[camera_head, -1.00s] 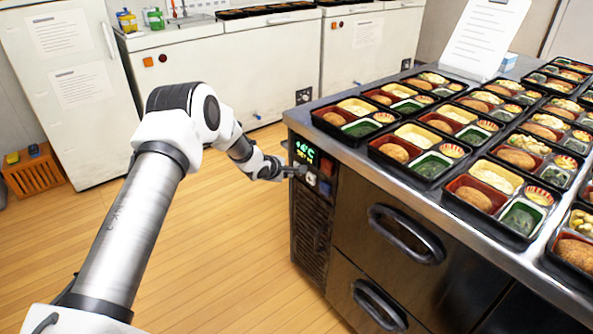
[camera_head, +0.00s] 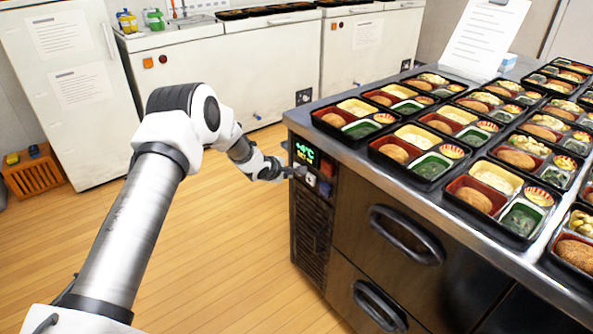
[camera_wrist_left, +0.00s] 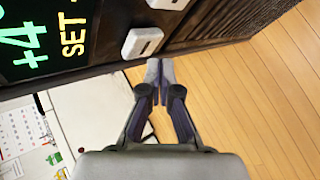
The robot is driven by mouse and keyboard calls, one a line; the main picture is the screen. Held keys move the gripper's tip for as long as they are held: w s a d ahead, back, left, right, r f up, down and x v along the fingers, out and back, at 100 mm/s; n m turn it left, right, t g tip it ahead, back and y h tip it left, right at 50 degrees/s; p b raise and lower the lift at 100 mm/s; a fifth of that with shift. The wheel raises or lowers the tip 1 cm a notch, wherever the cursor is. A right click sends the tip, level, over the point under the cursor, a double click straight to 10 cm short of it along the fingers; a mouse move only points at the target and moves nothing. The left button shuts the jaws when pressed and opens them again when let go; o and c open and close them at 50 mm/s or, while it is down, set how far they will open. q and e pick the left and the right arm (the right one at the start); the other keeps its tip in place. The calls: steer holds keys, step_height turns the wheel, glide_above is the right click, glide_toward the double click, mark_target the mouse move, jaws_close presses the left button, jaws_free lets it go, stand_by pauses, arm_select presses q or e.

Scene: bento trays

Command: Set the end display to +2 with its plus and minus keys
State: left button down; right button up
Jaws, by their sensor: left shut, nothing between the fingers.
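The end display (camera_head: 305,153) is on the end face of the steel counter, with green characters over a smaller yellow line. In the left wrist view the display (camera_wrist_left: 22,38) reads "+4" in green and "SET" in yellow, the rest cut off. A white key with a dash mark (camera_wrist_left: 143,42) is beside it. A second white key (camera_wrist_left: 168,4) is cut by the top edge, so its mark is unclear. My left gripper (camera_head: 294,173) is shut and empty at the key panel. Its fingertips (camera_wrist_left: 160,70) show just below the dash key, apparently apart from it. My right gripper is out of view.
The counter top (camera_head: 345,152) carries many filled bento trays and a clipboard (camera_head: 486,38). Drawer handles (camera_head: 405,233) stick out of the counter front. White cabinets (camera_head: 230,75) and an orange crate (camera_head: 34,172) stand behind. The wood floor (camera_head: 225,250) left of the counter is clear.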

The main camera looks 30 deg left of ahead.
arm_select(q)
steer(key=shift+w+d, duration=0.15)
steer(key=shift+w, duration=0.25)
steer(key=shift+w+d+p, duration=0.2)
steer(key=shift+w+p, duration=0.2)
steer(key=shift+p, duration=0.1)
stand_by(0.4)
steer(key=shift+s, duration=0.1)
steer(key=shift+s+a, duration=0.35)
steer(key=shift+s, duration=0.35)
steer(key=s, duration=0.1)
steer(key=s+a+p, duration=0.1)
steer(key=s, duration=0.1)
steer(key=s+a, duration=0.1)
steer(key=shift+s+p, duration=0.35)
steer(key=shift+p, duration=0.05)
